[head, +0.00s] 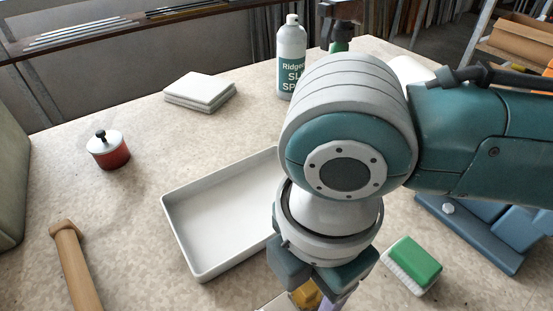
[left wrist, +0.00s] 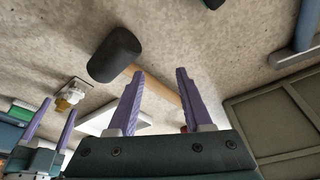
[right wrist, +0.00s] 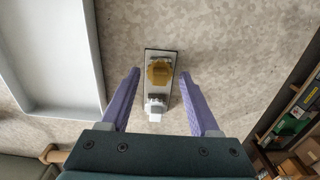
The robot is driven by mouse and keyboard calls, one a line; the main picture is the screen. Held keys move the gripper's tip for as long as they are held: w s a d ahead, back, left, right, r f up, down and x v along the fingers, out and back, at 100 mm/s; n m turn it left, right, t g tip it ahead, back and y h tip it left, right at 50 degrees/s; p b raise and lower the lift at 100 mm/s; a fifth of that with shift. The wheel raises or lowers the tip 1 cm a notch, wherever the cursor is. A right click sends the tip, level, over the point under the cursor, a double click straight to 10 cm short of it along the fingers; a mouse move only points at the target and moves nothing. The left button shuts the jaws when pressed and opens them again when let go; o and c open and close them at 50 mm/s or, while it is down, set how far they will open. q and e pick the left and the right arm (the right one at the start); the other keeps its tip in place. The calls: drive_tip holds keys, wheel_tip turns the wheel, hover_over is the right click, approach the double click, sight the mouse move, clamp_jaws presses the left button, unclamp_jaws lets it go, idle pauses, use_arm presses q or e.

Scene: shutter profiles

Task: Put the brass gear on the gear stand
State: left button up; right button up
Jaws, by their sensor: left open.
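The brass gear (right wrist: 159,72) is a yellow toothed disc on one end of a small dark plate with a pale edge, which looks like the gear stand (right wrist: 148,90). A white block (right wrist: 155,108) sits near the plate's other end. I cannot tell whether the gear is on a peg. The gear also shows in the head view (head: 306,294), partly hidden by my right gripper. My right gripper (right wrist: 161,75) is open above the plate, its purple fingers either side, apart from the gear. My left gripper (left wrist: 160,72) is open and empty; it is outside the head view.
A white tray (head: 178,222) lies left of my right arm. A green and white block (head: 413,262) lies right of it. A dark-headed mallet (left wrist: 115,55) is near my left gripper. A red pot (head: 108,150), white pads (head: 200,90) and a spray bottle (head: 291,55) stand farther back.

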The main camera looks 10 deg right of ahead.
sight(307, 288)
drive_tip(key=shift+o, duration=0.5)
wheel_tip(307, 288, up, 12)
drive_tip(key=p, duration=0.3)
drive_tip(key=s+a+m+t+y, duration=0.1)
drive_tip(key=s+a+m+y, duration=0.3)
drive_tip(key=m, duration=0.3)
drive_tip(key=s+d+f+m+t+h, duration=0.1)
drive_tip(key=s+d+f+m+h, duration=0.1)
drive_tip(key=d+m, duration=0.4)
drive_tip(key=s+d+f+m+t+h, duration=0.1)
drive_tip(key=s+d+f+m, duration=0.1)
drive_tip(key=d+m, duration=0.5)
drive_tip(key=shift+d+f+t+h, duration=0.3)
drive_tip(key=shift+d+h, duration=0.1)
drive_tip(key=shift+d, duration=0.4)
